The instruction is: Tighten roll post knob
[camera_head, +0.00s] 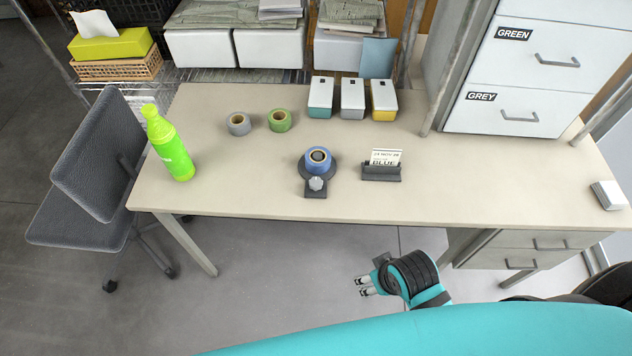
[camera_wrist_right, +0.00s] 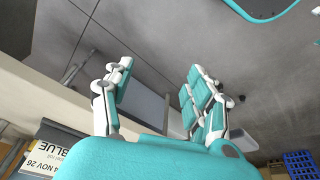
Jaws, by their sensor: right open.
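The roll post stands on the desk in the head view, with a blue roll (camera_head: 318,160) on its dark base. A light grey knob (camera_head: 316,184) sits at the front of that base. My right gripper (camera_head: 364,286) is open and empty, in front of the desk's front edge and below the post in the picture. Its two spread fingers also show in the right wrist view (camera_wrist_right: 152,100), with nothing between them. The post and knob do not show in the right wrist view. My left gripper is not in view.
A card holder (camera_head: 381,173) reading BLUE stands right of the post. Grey tape (camera_head: 239,124) and green tape (camera_head: 280,120) lie behind it. A green bottle (camera_head: 168,145) stands at the left. A chair (camera_head: 98,155) stands at the left.

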